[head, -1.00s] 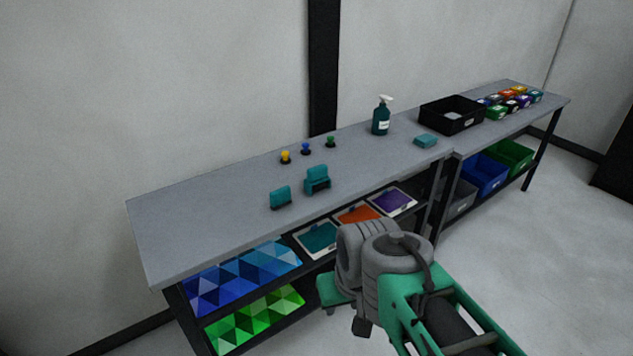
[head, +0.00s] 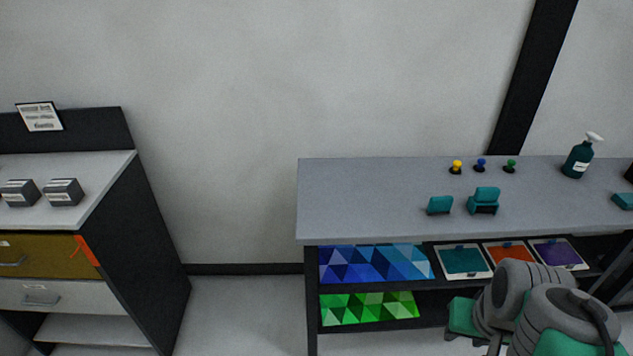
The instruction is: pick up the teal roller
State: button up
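Two small teal things stand on the grey bench top (head: 370,195) in the head view. One is a plain upright teal piece (head: 439,206). The other, just right of it, is a larger teal piece with a dark lower opening (head: 485,197). A flat teal block (head: 623,201) lies at the right picture edge. I cannot tell which of these, if any, is the teal roller. My grey and green arm shows at the lower right, in front of the bench.
Yellow (head: 457,166), blue (head: 480,164) and green (head: 510,166) knobbed pieces and a teal spray bottle (head: 578,158) stand further back. A drawer cabinet (head: 140,250) stands left, with open floor (head: 240,310) between.

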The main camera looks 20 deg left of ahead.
aim_at(484, 196)
jog(key=z, duration=1.3)
jog(key=i, duration=1)
